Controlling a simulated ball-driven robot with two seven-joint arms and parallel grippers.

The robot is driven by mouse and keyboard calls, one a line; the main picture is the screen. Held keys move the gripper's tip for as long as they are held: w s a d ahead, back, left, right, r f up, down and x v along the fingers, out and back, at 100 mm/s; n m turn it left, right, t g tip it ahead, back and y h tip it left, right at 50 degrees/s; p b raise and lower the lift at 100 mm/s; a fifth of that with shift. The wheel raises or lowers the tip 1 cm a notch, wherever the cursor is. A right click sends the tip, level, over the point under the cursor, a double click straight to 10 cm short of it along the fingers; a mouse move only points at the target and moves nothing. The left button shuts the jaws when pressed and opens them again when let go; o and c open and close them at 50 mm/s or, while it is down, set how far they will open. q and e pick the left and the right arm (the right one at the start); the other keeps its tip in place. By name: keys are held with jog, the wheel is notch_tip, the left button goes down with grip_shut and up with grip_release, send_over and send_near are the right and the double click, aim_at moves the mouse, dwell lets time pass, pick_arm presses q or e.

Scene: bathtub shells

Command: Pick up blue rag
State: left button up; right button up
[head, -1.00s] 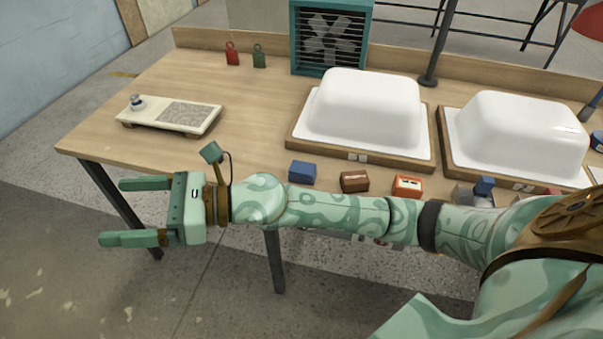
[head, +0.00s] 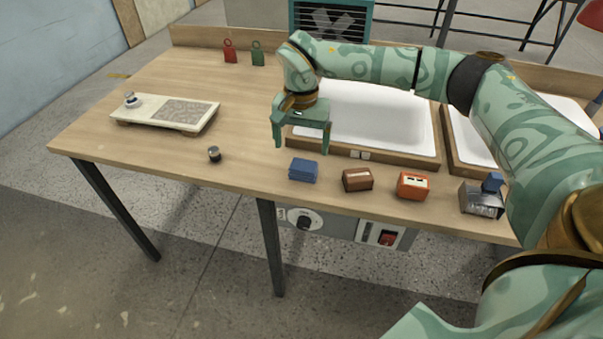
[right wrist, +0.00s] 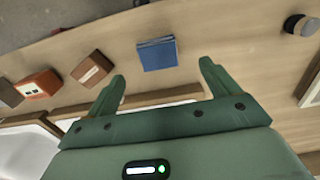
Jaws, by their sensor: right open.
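The blue rag (head: 303,170), a small folded block, lies on the wooden table near its front edge. It also shows in the right wrist view (right wrist: 157,54), beyond the fingertips and between their lines. My right gripper (head: 301,149) is open and empty, pointing down above the table just behind the rag, apart from it. Its two fingers also show in the right wrist view (right wrist: 162,70). My left gripper is not in view.
Right of the rag stand a brown block (head: 357,180), an orange block (head: 413,186) and a metal holder (head: 482,200). A dark knob (head: 214,154) stands to the left. White tub shells (head: 375,112) in wooden trays lie behind.

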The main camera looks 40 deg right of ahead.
aim_at(304, 165)
notch_tip(304, 165, down, 3)
jog(key=shift+f+b, duration=0.1)
jog(key=shift+b, duration=0.25)
jog(key=f, duration=0.1)
jog(key=f+b, duration=0.1)
jog(key=f, duration=0.1)
jog(key=f+b, duration=0.1)
jog(key=shift+s+d+f, duration=0.1)
jog(key=shift+d+f, duration=0.25)
jog(key=shift+f+b, duration=0.35)
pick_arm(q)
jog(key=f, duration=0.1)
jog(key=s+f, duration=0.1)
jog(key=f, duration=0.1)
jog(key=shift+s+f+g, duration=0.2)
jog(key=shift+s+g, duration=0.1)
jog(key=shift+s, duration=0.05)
pick_arm(e)
jog(key=shift+r, duration=0.2)
jog(key=c, duration=1.1)
